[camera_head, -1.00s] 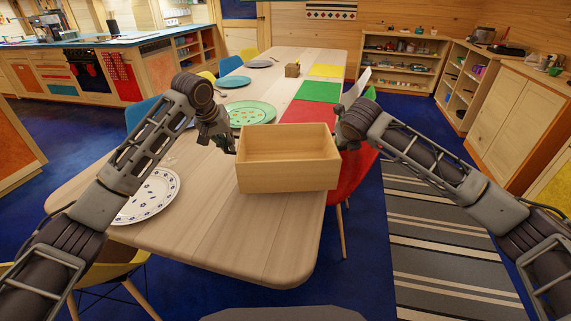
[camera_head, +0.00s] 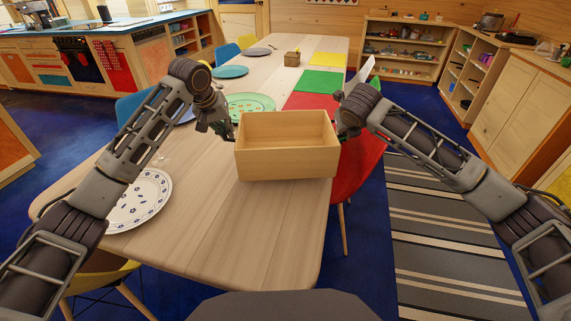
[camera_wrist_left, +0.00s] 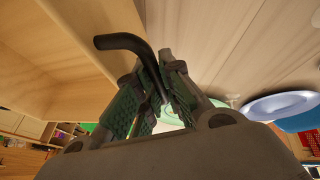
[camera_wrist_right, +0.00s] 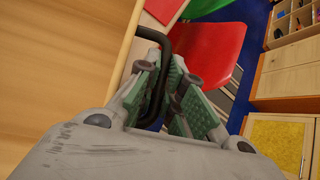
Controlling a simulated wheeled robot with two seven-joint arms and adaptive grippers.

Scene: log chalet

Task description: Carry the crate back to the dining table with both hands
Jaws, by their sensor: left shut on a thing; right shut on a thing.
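The crate (camera_head: 287,166) is an empty, open-topped box of pale wood, held level between my two grippers. It appears over the near part of the dining table (camera_head: 225,225); I cannot tell whether it touches the top. My left gripper (camera_head: 229,134) is at the crate's left end, its fingers shut on a black handle (camera_wrist_left: 130,42), as the left wrist view shows. My right gripper (camera_head: 340,132) is at the right end. In the right wrist view its fingers (camera_wrist_right: 165,95) close around the other black handle (camera_wrist_right: 160,42).
A patterned white plate (camera_head: 140,203) lies at the table's left edge. A green plate (camera_head: 250,104) and a red mat (camera_head: 312,103) lie beyond the crate. A red chair (camera_head: 362,165) stands at the right side. The table's near middle is clear.

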